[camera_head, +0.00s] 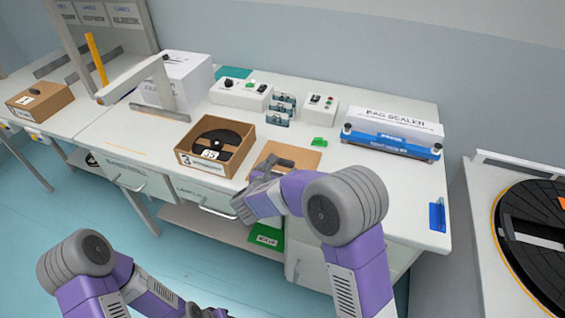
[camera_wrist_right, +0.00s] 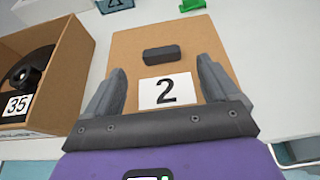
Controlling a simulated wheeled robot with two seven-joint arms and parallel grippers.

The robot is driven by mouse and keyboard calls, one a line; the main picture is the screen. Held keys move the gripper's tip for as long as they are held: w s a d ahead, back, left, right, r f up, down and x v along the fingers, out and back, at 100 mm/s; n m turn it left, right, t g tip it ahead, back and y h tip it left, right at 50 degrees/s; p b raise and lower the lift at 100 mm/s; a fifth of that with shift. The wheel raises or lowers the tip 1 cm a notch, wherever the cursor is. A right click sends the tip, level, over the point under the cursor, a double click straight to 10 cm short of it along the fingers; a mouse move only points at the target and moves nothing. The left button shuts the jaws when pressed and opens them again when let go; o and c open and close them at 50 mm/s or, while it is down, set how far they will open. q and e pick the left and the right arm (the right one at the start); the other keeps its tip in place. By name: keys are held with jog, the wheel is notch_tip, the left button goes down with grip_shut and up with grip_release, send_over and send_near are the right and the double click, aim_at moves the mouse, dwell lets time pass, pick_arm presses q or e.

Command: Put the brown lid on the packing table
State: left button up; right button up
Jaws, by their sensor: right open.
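The brown lid (camera_head: 300,156) lies on the white packing table (camera_head: 385,178), just right of an open brown box. In the right wrist view the lid (camera_wrist_right: 130,48) shows a black handle block (camera_wrist_right: 165,54) and a white label reading 2. My right gripper (camera_head: 266,170) is over the lid's near left part and hides some of it in the head view. In the wrist view its fingers (camera_wrist_right: 163,92) are wide apart on either side of the label, with nothing between them; contact cannot be told. My left arm shows at the bottom left, its fingers out of frame.
Behind stand control boxes (camera_head: 240,95), a green piece (camera_head: 319,142) and a blue bag sealer (camera_head: 391,146). The table's right part is mostly clear.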

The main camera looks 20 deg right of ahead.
jog(key=v, duration=0.5)
jog(key=shift+s+a+r, duration=0.1)
jog(key=shift+s, duration=0.1)
